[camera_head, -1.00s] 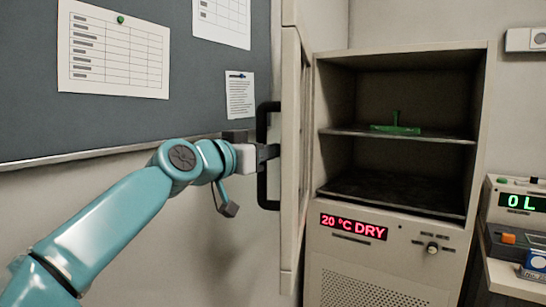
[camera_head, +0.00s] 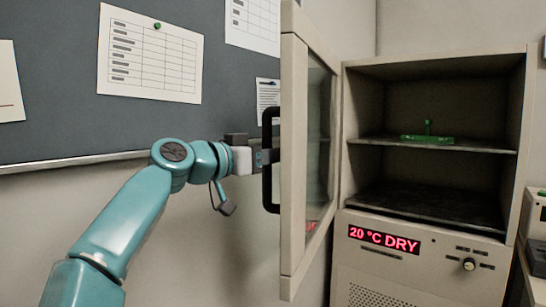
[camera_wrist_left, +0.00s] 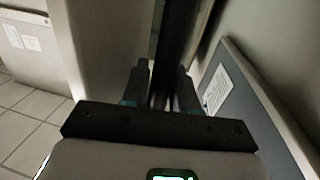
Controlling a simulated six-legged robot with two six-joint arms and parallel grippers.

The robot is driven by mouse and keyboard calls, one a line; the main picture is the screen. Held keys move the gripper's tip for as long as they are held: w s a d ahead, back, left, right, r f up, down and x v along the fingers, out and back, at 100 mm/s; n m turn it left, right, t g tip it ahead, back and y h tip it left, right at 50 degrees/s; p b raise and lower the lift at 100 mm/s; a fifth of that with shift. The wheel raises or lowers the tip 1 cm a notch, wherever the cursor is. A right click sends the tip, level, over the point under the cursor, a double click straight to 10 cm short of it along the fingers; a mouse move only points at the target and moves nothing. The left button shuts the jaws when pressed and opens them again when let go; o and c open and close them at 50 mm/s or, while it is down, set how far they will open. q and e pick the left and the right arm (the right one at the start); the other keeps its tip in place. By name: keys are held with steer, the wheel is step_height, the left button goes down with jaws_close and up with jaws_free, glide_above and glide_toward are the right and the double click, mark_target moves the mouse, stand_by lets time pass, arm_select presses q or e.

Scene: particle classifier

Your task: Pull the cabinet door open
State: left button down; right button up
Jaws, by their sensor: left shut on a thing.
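The cabinet door (camera_head: 293,160) has a pale frame with a glass pane and stands swung open to the left of the cabinet (camera_head: 435,215). Its black bar handle (camera_head: 267,195) is upright on the door's left side. My left gripper (camera_head: 268,157) is at the middle of the handle. In the left wrist view, the dark handle (camera_wrist_left: 182,40) runs between the two fingers of my left gripper (camera_wrist_left: 160,88), which is shut on it. My right gripper is not in view.
Inside the cabinet a green object (camera_head: 428,135) sits on the upper shelf (camera_head: 440,147). The lower shelf looks empty. A red display (camera_head: 384,239) reads "20 °C DRY". A grey pinboard (camera_head: 60,100) with papers is on the wall behind my left arm.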

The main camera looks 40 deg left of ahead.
arm_select(q)
steer(key=shift+a+f, duration=0.1)
steer(key=shift+f, duration=0.25)
steer(key=c, duration=1)
jaws_free()
steer(key=shift+s+a, duration=0.1)
steer(key=shift+s+r, duration=0.1)
steer(key=shift+r, duration=0.05)
steer(key=b+v, duration=0.4)
steer(key=v, duration=1.2)
steer(key=shift+s+r, duration=0.1)
